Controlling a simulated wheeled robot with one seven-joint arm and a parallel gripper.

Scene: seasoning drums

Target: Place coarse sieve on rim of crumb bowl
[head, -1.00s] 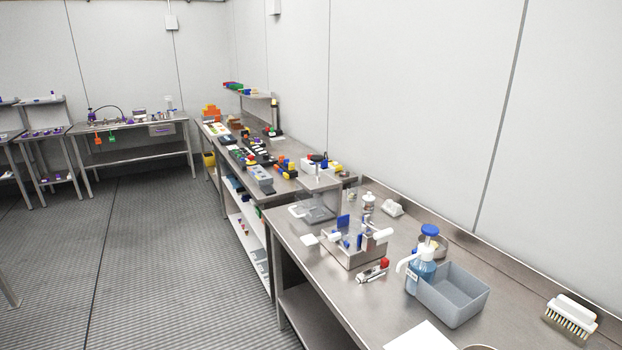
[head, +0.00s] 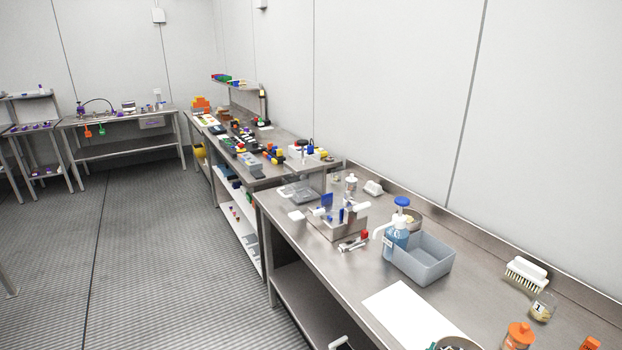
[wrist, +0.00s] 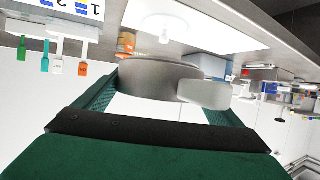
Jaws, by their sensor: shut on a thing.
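My gripper (wrist: 166,88) shows in the wrist view, with a dark green body and green ribbed fingers. It is shut on a smooth grey rounded piece with a short rounded tab, seemingly the coarse sieve (wrist: 150,78). Its mesh cannot be made out. It is held up, apart from the bench. Another metal bowl (head: 414,218) stands behind the blue pump bottle. I cannot tell which is the crumb bowl.
On the steel bench are a grey open bin (head: 422,262), blue pump bottle (head: 397,238), white sheet (head: 415,312), brush (head: 526,273), jar labelled 1 (head: 542,307) and orange-topped container (head: 518,337). Bare steel lies between bin and brush.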

